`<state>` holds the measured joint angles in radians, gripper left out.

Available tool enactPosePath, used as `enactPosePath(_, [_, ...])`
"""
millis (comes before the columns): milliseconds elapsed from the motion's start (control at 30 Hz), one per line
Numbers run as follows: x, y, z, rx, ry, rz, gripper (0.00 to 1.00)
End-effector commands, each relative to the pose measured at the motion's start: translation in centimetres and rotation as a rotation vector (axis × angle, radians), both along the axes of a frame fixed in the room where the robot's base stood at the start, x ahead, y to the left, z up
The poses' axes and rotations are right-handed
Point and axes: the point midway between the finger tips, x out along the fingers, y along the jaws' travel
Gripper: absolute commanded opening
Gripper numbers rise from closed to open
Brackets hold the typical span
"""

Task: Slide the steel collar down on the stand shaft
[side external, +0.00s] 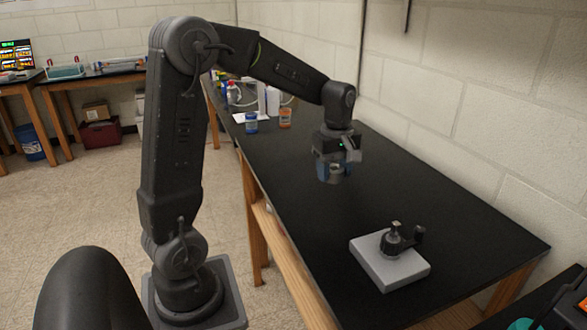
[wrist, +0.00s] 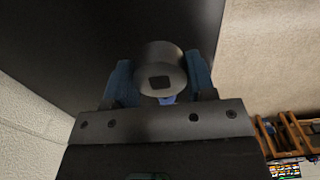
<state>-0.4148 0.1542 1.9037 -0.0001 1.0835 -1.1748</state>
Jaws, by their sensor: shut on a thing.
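My gripper (side external: 333,174) is above the black bench, its two blue fingers pointing down. It is shut on the steel collar (wrist: 146,60), a short grey cylinder with a dark square hole in its face. In the wrist view the collar sits between the fingers of the gripper (wrist: 160,78). In the side view the collar is small and partly hidden by the fingers. The stand has a light grey block base (side external: 378,268) and a short upright shaft (side external: 396,227) with a dark fitting and side knob. The gripper is apart from the stand, behind it and to its left.
The black bench (side external: 460,235) is clear between my gripper and the stand. A blue-labelled jar (side external: 251,122), an orange jar (side external: 285,118) and bottles stand at the bench's far end. A block wall (side external: 500,110) runs along the right side.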

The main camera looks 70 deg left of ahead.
Motion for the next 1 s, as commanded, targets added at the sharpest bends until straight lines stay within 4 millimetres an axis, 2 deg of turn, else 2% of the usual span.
enactPosePath(33, [1.5,-2.4,0.4,0.001,-0.002,-0.017,0.25])
enactPosePath(200, [4.4,-9.1,1.5,0.000,0.000,-0.023,0.25])
enactPosePath(300, [5.2,-12.4,2.1,0.000,-0.001,-0.024,0.25])
enactPosePath(400, [5.7,-14.7,2.4,0.000,-0.001,-0.023,0.25])
enactPosePath(500, [5.8,-16.1,2.6,0.000,0.000,-0.021,0.25])
enactPosePath(600, [5.9,-16.6,2.7,0.000,0.000,-0.020,0.25])
enactPosePath(1000, [5.9,-16.7,2.5,0.000,0.000,-0.018,0.25])
